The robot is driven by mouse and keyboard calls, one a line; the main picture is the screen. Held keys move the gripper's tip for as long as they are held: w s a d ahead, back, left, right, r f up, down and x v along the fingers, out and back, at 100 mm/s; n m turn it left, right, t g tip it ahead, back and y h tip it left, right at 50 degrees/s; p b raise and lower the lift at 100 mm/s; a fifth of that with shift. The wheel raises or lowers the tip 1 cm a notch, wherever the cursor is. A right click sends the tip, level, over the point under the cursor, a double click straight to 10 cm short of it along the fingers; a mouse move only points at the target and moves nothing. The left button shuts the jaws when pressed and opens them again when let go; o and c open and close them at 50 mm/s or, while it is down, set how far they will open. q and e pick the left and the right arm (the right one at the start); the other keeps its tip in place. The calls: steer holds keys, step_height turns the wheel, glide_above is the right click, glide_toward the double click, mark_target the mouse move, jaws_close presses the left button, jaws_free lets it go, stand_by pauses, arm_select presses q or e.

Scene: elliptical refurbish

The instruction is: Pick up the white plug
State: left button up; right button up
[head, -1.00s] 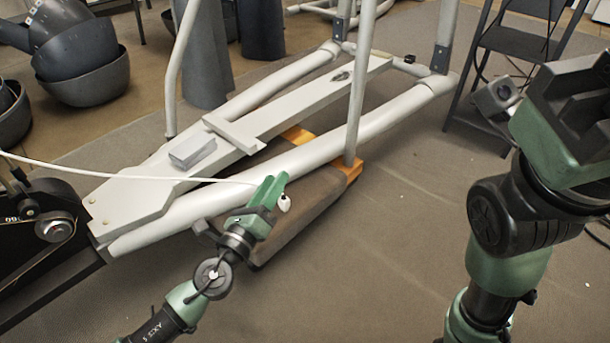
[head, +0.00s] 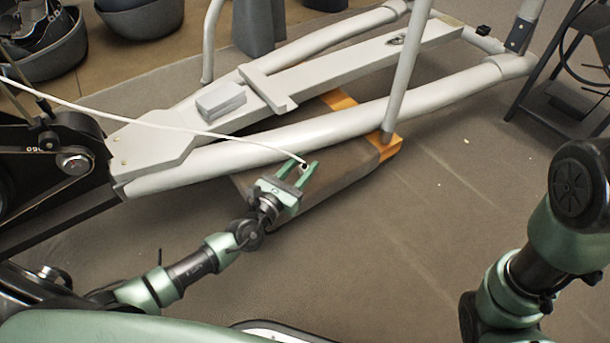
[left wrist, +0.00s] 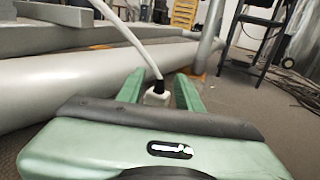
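The white plug (head: 303,166) hangs at the end of a white cable, near the front long tube of the pale frame. My left gripper (head: 298,171) is open, with one finger on each side of the plug. In the left wrist view the plug (left wrist: 157,96) stands between the two green fingers (left wrist: 160,93), with its dark end toward the cable side. A narrow gap shows between plug and fingers, so it does not look clamped. Its lower end is hidden behind the gripper body. My right gripper is out of view; only its arm shows at the right.
The white cable (head: 160,122) runs from the upper left across the pale metal frame (head: 300,140). A brown padded board (head: 345,172) lies under the frame. A grey block (head: 221,102) rests on the frame. A dark ladder (head: 575,100) stands at right. Floor in front is clear.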

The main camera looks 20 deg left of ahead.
arm_select(q)
steer(key=shift+w+d, duration=0.1)
steer(key=shift+w, duration=0.4)
jaws_close()
steer(key=shift+r, duration=0.1)
